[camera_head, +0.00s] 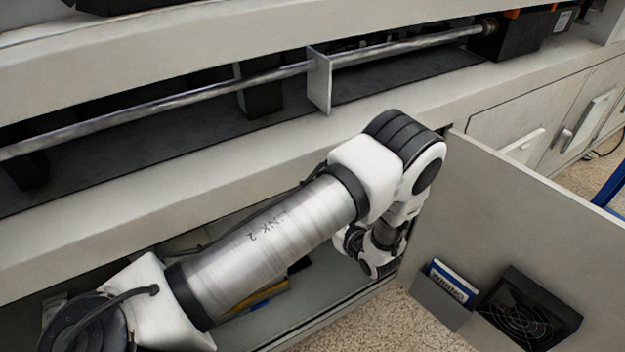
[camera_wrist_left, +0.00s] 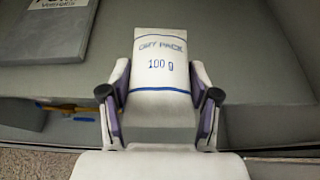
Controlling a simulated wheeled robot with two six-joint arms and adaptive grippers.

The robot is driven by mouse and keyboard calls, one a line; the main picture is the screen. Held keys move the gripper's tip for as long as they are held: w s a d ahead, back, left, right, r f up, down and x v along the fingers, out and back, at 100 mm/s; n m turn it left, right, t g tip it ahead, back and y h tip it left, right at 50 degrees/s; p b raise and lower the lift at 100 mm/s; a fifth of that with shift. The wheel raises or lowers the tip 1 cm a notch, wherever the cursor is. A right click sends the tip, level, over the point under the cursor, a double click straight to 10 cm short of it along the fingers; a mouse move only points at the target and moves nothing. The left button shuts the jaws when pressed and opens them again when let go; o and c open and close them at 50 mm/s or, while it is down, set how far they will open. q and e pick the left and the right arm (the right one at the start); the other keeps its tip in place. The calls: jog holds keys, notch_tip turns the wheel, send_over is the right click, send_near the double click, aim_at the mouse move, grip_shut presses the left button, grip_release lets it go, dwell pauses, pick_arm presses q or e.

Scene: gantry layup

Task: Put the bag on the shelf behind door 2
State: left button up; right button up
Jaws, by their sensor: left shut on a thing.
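My left gripper (camera_wrist_left: 163,98) is shut on a white bag (camera_wrist_left: 160,62) printed "DRY PACK 100 g" in blue. The bag stands out beyond the fingertips over a grey surface inside the cabinet; I cannot tell whether it touches it. In the head view my left arm reaches across to the cabinet opening, and the bag and fingertips are hidden there. A grey cabinet door (camera_head: 510,215) stands open at the right; no number shows on it. The shelf (camera_wrist_left: 255,65) in the left wrist view is grey and clear to the right of the bag. My right gripper is not in view.
A grey printed box or book (camera_wrist_left: 55,28) lies left of the bag, with a yellow item (camera_wrist_left: 20,112) nearer. The open door carries a fan (camera_head: 525,312) and a pocket with a blue-and-white booklet (camera_head: 452,282). A metal rod (camera_head: 190,98) runs above. Closed doors (camera_head: 520,125) are farther right.

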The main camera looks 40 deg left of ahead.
pick_arm(q)
jog(key=w+a, duration=0.1)
jog(key=w, duration=0.2)
jog(key=w+a, duration=0.2)
jog(key=w, duration=0.1)
jog(key=w+a+f+b, duration=0.1)
jog(key=w+a, duration=0.1)
jog(key=w, duration=0.1)
jog(key=shift+a, duration=0.2)
notch_tip(320, 180, down, 4)
jog(key=shift+w+r, duration=0.1)
jog(key=shift+r, duration=0.1)
jog(key=o, duration=0.8)
jog(key=shift+f+b, duration=0.15)
jog(key=shift+b, duration=0.25)
jog(key=o, duration=0.4)
